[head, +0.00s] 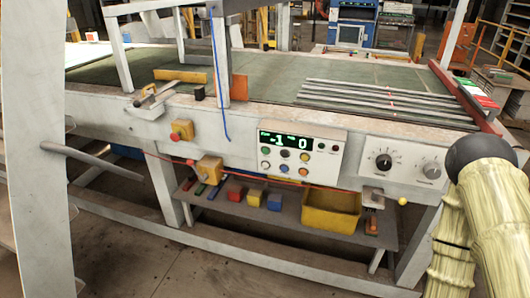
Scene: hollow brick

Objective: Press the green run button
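The control panel (290,162) is a pale box on the front rail of the long table. It has a dark display with green digits reading about "-1 0" and several small round buttons below it. An orange button (303,171) is at the lower right. My arm, in a pale yellow cover with a black joint, is at the right edge. My gripper is out of the picture.
A dial panel (400,168) is right of the control panel. A red knob on a yellow box (182,130) is to the left. Metal bars (380,98) lie on the green table top. A yellow bin (331,211) sits on the lower shelf. A pale post stands at the left.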

